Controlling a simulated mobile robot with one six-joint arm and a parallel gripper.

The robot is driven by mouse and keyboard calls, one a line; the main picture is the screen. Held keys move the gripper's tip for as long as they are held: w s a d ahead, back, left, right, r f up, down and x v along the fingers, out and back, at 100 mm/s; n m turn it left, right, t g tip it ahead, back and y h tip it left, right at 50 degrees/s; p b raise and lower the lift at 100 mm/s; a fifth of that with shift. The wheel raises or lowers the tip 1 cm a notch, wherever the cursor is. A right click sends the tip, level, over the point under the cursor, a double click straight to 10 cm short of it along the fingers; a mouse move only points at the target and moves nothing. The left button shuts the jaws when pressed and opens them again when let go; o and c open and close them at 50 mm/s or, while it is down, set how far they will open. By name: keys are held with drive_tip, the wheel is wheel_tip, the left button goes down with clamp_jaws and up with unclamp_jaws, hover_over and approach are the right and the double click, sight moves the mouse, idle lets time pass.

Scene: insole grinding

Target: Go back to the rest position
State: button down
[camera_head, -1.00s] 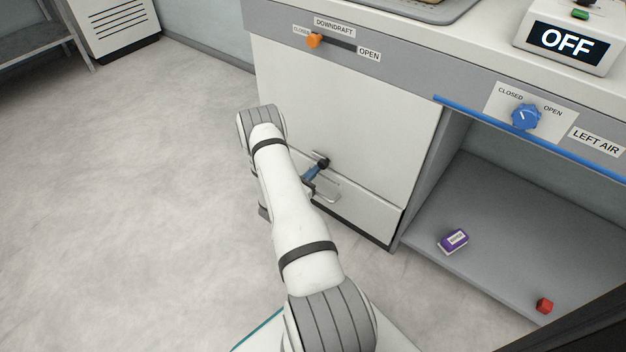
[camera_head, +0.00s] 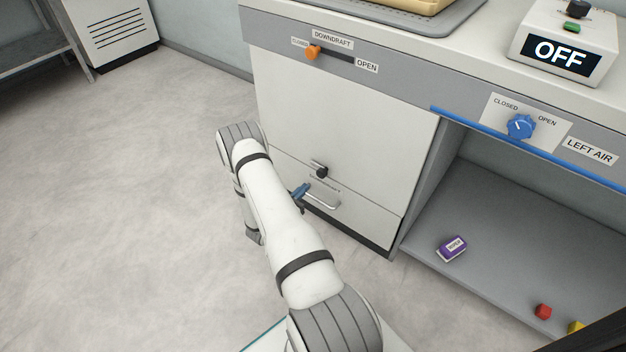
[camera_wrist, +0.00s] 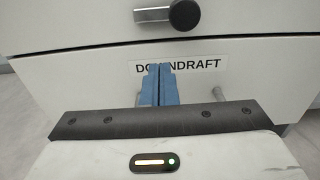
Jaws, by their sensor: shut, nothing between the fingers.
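My gripper (camera_head: 301,192) is shut and empty, its blue fingers pointing at the front of the white cabinet. In the wrist view my gripper (camera_wrist: 159,86) has both blue fingers together, in front of the lower drawer's "DOWNDRAFT" label (camera_wrist: 200,66). The drawer handle (camera_head: 322,200) is just right of and below the fingers in the head view; I cannot tell whether they touch it. A black knob (camera_head: 320,170) sits above the drawer and also shows at the top of the wrist view (camera_wrist: 185,14). My arm partly hides the cabinet's left side.
An orange downdraft slider (camera_head: 313,52) stands at the CLOSED end. A blue left air knob (camera_head: 520,126) and an OFF display box (camera_head: 558,54) are at right. The floor at left is clear.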

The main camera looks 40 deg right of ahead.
drive_tip(key=p+v, duration=0.2)
drive_tip(key=v, duration=0.5)
drive_tip(key=s+a+r+m+g+y+p, duration=0.1)
drive_tip(key=s+r+m+g+y+p, duration=0.2)
drive_tip(key=r, duration=1)
drive_tip(key=s+a+r+m+g+p, duration=0.1)
drive_tip(key=a+r+m+g+p, duration=0.3)
drive_tip(key=r, duration=0.9)
drive_tip(key=s+d+r+m+g+y+p, duration=0.15)
drive_tip(key=r+m+p, duration=0.4)
drive_tip(key=r, duration=0.65)
drive_tip(key=s+a+r+m+t+y+p, duration=0.2)
drive_tip(key=s+a+r+y+p, duration=0.2)
drive_tip(key=r, duration=0.7)
drive_tip(key=s+a+r+m+t+y+p, duration=0.2)
drive_tip(key=s+a+r+p, duration=0.4)
drive_tip(key=r, duration=0.6)
drive_tip(key=s+a+r+m+t+y+p, duration=0.3)
drive_tip(key=a+r+y+p, duration=0.4)
drive_tip(key=r, duration=0.5)
drive_tip(key=s+a+m+p, duration=0.1)
drive_tip(key=s+a, duration=0.1)
drive_tip(key=shift+a+p, duration=0.4)
drive_tip(key=shift+s, duration=0.1)
